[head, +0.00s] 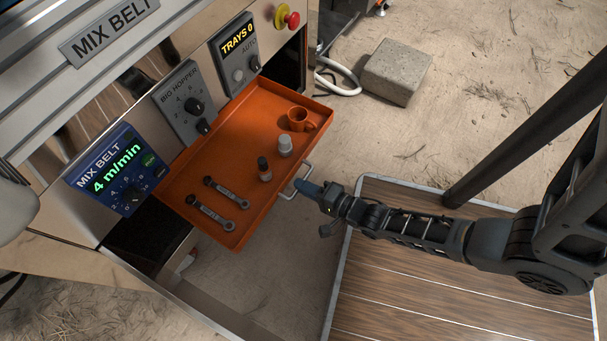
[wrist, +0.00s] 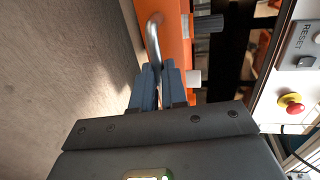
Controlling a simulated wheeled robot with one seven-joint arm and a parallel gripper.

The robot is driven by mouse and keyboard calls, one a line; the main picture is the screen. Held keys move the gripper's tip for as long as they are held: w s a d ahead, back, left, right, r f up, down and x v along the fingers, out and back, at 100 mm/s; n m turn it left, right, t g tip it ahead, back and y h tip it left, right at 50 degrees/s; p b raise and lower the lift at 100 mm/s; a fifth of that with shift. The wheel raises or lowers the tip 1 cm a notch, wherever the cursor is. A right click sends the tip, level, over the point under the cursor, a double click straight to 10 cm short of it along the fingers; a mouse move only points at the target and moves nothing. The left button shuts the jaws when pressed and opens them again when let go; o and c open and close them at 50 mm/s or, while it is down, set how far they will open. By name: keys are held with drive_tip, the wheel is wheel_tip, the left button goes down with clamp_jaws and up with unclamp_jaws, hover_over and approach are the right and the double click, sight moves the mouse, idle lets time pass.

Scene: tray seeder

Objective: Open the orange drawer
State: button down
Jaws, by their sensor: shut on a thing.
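The orange drawer (head: 217,184) stands pulled out from the machine's front in the head view. It holds an orange mug (head: 299,119), two small bottles and two wrenches. Its metal handle (head: 291,187) is on the front edge. My gripper (head: 305,188) is at that handle, and its blue fingers are shut on it. In the wrist view the handle (wrist: 153,40) runs down between the fingertips (wrist: 157,80), beside the orange drawer front (wrist: 176,30). The part of the handle between the fingers is hidden.
The machine carries a blue mix belt panel (head: 117,171), a big hopper panel (head: 186,103), a trays panel (head: 235,55) and a red stop button (head: 293,20). A wooden-slatted platform (head: 440,290) lies below my arm. A concrete block (head: 396,72) rests on the sandy ground.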

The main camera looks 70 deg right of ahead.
drive_tip(key=c, duration=1.2)
unclamp_jaws()
drive_tip(key=shift+o, duration=0.2)
drive_tip(key=p+v, duration=0.1)
drive_tip(key=v, duration=0.7)
drive_tip(key=shift+p, duration=0.35)
